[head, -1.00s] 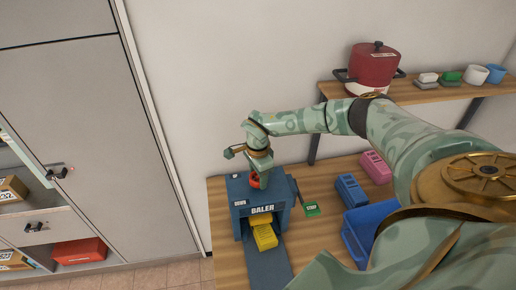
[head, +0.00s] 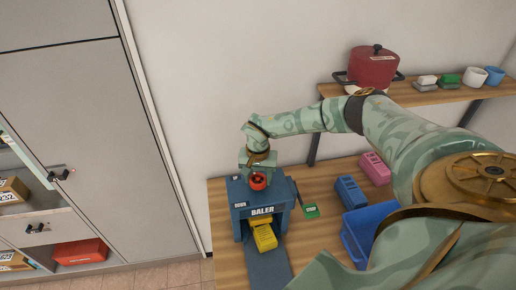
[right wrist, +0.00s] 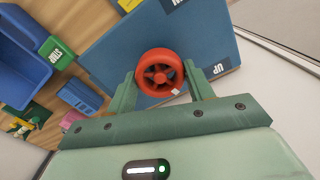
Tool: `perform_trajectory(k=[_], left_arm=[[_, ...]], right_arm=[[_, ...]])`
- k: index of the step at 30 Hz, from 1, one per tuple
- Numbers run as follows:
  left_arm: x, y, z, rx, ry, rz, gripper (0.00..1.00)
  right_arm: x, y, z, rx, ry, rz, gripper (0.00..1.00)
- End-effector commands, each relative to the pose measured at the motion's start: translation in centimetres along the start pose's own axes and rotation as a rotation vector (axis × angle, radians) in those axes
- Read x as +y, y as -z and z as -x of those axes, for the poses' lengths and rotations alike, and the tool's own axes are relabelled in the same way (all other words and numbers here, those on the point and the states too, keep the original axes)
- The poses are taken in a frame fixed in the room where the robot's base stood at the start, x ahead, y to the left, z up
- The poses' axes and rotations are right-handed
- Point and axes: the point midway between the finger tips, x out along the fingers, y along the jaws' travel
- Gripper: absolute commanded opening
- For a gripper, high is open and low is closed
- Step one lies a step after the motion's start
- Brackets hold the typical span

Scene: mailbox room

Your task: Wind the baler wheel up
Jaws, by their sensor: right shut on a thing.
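The blue baler (head: 270,191) stands on the wooden table with yellow blocks (head: 264,236) in its front opening. Its red wheel (head: 258,181) is on top. In the right wrist view the red spoked wheel (right wrist: 159,73) sits between the two green fingers, with a small white mark near its rim. An "UP" label (right wrist: 220,68) is on the baler top beside it. My right gripper (head: 258,172) reaches down from above and is shut on the wheel. My left gripper is not in view.
A green stop block (head: 311,210), a blue block (head: 350,192), a pink block (head: 374,168) and a blue bin (head: 358,238) are right of the baler. A shelf (head: 440,92) with a red pot (head: 373,67) is above. Cabinets (head: 75,120) stand at left.

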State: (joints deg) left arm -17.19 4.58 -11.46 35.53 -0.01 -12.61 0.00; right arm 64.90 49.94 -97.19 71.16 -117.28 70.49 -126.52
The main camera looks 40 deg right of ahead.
Motion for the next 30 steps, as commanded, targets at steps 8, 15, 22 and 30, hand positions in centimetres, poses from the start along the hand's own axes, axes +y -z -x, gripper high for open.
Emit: perform_trajectory(k=[8,15,22,30], left_arm=[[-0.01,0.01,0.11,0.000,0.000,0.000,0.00],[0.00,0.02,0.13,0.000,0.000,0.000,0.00],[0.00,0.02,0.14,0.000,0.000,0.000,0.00],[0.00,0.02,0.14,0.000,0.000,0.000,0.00]], right_arm=[[-0.17,0.26,0.28,0.006,0.005,0.242,0.29],[-0.15,0.27,0.28,0.007,0.004,0.400,0.29],[-0.16,0.28,0.29,0.008,0.004,0.486,0.29],[-0.17,0.28,0.29,0.008,0.005,0.518,0.29]])
